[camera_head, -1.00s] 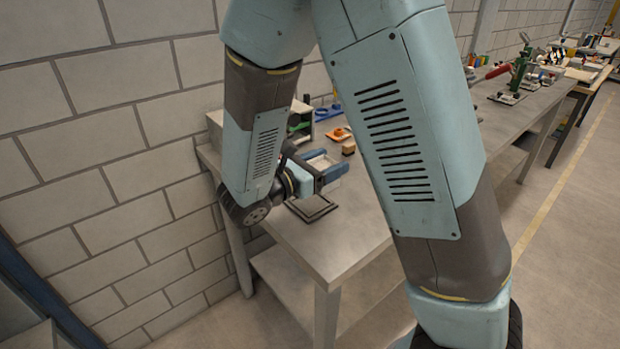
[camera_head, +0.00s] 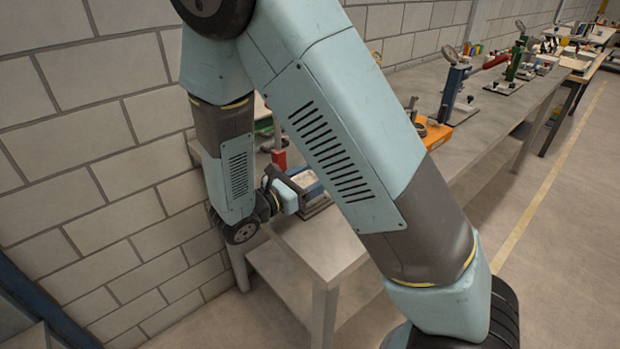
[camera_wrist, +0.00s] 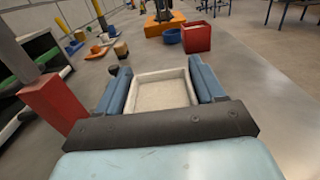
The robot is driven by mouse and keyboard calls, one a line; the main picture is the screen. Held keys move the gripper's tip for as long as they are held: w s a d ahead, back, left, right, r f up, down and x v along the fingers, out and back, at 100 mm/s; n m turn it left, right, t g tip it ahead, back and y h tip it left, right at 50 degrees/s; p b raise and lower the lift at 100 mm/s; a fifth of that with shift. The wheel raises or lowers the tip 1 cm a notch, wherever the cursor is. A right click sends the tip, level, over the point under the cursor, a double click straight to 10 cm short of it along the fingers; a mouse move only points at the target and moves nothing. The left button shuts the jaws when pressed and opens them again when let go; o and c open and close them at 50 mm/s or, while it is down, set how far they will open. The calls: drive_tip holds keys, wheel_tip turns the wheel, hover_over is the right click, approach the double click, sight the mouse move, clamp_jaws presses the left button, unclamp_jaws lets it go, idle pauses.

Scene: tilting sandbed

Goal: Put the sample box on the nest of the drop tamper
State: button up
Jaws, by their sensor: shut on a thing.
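The sample box is a shallow, pale, open tray with light grey-beige contents. In the wrist view my gripper (camera_wrist: 160,70) is shut on the sample box (camera_wrist: 163,95), with a blue finger along each side. In the head view my gripper (camera_head: 308,185) is low over the bench's near end, partly behind my arm, and little of the box shows. A red block (camera_wrist: 55,105) on a grey post (camera_wrist: 14,50), likely part of the drop tamper, stands left of the gripper. The red block also shows in the head view (camera_head: 279,158). I cannot make out the nest clearly.
The grey bench (camera_head: 318,245) runs along the block wall. A dark rack with green parts (camera_wrist: 40,50) stands at left. Further along are a small wooden block (camera_wrist: 121,49), a red bin (camera_wrist: 196,38), a blue bowl (camera_wrist: 172,37) and an orange-based stand (camera_wrist: 165,22). Bench right of the gripper is clear.

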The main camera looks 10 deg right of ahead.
drive_tip(key=shift+f, duration=0.1)
drive_tip(key=o, duration=1.2)
